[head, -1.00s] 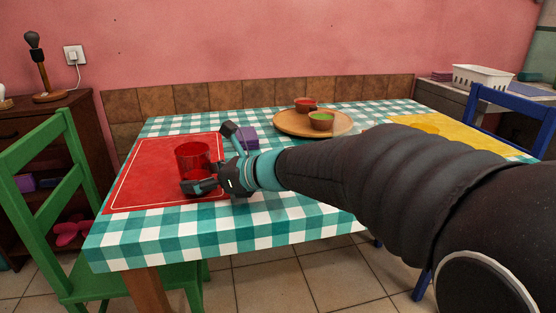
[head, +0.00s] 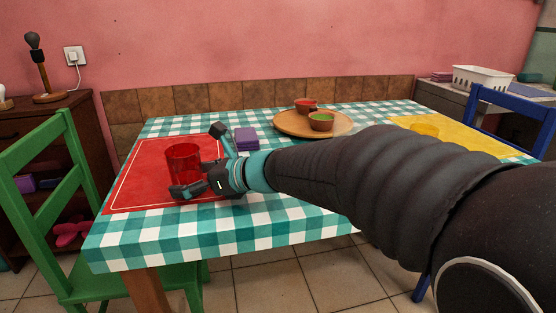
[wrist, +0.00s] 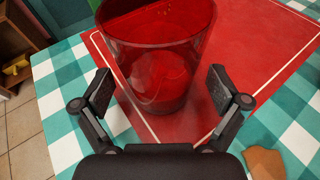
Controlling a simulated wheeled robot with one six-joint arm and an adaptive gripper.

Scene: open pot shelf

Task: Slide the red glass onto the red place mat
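The red glass (head: 184,158) is see-through and stands upright on the red place mat (head: 135,180), toward its right part in the head view. In the wrist view the glass (wrist: 158,65) is straight ahead, near a corner of the mat (wrist: 262,60), with its top cut by the frame edge. My gripper (head: 190,179) is low at the glass's near right side. In the wrist view my gripper (wrist: 161,88) is open, one finger on each side of the lower glass. Gaps show between the fingers and the glass. My gripper hides part of the glass's base in the head view.
A purple block or stack (head: 246,139) lies just beyond my gripper. A round wooden tray (head: 285,126) with a red bowl (head: 306,105) and a green-filled bowl (head: 321,121) stands farther back. A yellow mat (head: 470,140) is at right. A green chair (head: 45,190) stands at left.

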